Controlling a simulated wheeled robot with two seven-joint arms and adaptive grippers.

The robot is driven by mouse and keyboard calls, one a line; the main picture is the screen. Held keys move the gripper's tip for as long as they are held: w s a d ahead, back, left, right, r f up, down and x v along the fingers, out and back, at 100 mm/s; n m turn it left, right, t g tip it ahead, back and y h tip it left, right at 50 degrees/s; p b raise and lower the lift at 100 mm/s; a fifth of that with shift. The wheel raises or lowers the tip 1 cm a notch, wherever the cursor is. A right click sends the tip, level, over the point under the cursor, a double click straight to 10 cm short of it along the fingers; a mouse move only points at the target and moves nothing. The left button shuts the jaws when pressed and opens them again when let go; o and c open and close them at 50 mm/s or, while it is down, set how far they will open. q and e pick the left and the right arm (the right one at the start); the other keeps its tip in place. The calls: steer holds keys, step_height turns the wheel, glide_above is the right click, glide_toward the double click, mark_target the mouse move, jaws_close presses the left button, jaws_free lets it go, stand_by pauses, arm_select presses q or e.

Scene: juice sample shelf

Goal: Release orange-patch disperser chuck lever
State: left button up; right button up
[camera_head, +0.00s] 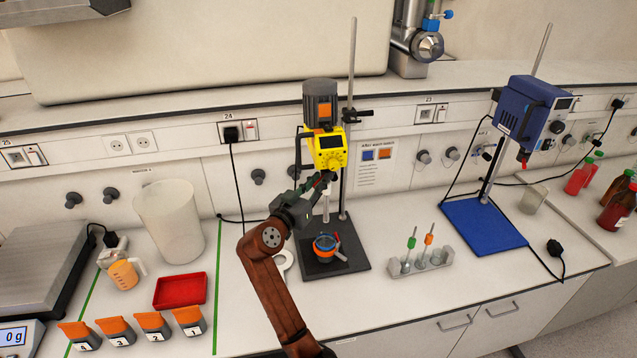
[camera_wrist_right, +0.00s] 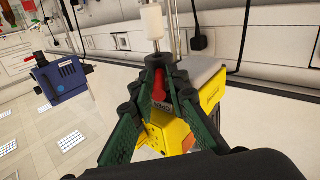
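The orange-patch disperser has a yellow head (camera_head: 329,152), a grey motor with an orange patch and a stand rod; it stands at the centre of the head view. Its yellow body (camera_wrist_right: 211,92) also shows in the wrist view. My right gripper (camera_head: 323,183) is just below the yellow head at the chuck. In the wrist view, the red chuck lever (camera_wrist_right: 159,86), with a small label, lies between the right gripper's green-and-black fingers (camera_wrist_right: 162,78). Whether they press on it I cannot tell. The chuck is largely hidden. My left gripper is not in view.
An orange-and-blue-rimmed vessel (camera_head: 325,245) stands on the dark base plate (camera_head: 353,262) below. A blue disperser (camera_head: 527,112) stands to the right, behind a rack (camera_head: 420,266) with tools. A white bucket (camera_head: 169,222) and a red tray (camera_head: 180,291) stand to the left.

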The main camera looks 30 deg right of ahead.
steer(key=shift+o, duration=1.3)
steer(key=shift+f, duration=0.1)
steer(key=v, duration=1.2)
steer(key=shift+f, duration=0.1)
